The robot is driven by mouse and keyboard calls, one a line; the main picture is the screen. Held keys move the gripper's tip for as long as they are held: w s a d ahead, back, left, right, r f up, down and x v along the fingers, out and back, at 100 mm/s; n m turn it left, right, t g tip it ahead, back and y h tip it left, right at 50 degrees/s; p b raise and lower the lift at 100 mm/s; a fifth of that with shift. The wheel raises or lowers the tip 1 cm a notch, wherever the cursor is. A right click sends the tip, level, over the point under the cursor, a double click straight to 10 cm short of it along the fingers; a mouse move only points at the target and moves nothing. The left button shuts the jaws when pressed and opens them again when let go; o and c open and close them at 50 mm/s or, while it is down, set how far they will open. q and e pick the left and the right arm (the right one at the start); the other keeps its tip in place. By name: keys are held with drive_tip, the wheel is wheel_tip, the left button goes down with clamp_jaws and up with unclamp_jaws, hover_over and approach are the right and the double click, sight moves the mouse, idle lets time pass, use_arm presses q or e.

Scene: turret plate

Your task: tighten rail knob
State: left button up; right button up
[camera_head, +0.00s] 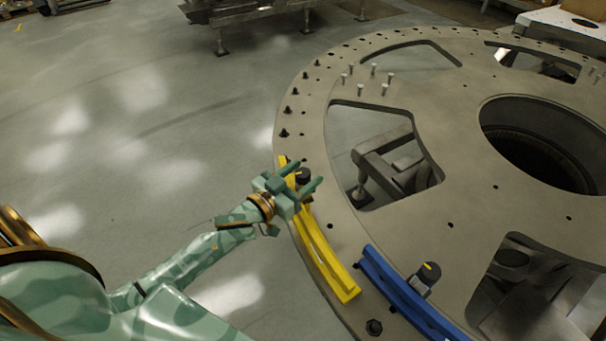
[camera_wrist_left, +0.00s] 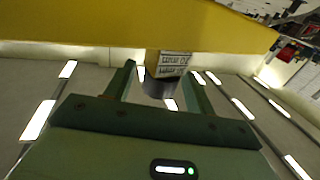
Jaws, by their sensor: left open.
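A yellow curved rail (camera_head: 327,260) lies along the outer rim of the turret plate (camera_head: 465,215). A black knob (camera_head: 303,174) sits near the rail's far end. A blue curved rail (camera_head: 398,297) beside it has its own black knob (camera_head: 430,271) with a yellow mark. My left gripper (camera_head: 304,176) is open at the yellow rail's knob, one finger on each side. In the left wrist view, the dark knob (camera_wrist_left: 157,88) shows between the open fingers, below a labelled block (camera_wrist_left: 175,64) and the yellow rail (camera_wrist_left: 110,25). Contact cannot be told. My right gripper is not in view.
The plate has large cut-outs, a round central opening (camera_head: 540,145), several upright pins (camera_head: 360,90) and dark bolts along its rim. A metal frame (camera_head: 250,14) stands at the back. The grey floor (camera_head: 120,130) left of the plate is clear.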

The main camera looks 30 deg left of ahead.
use_arm(q)
drive_tip(key=shift+w+d, duration=0.1)
drive_tip(key=shift+w, duration=0.15)
drive_tip(key=shift+c, duration=0.3)
drive_tip(key=c, duration=0.9)
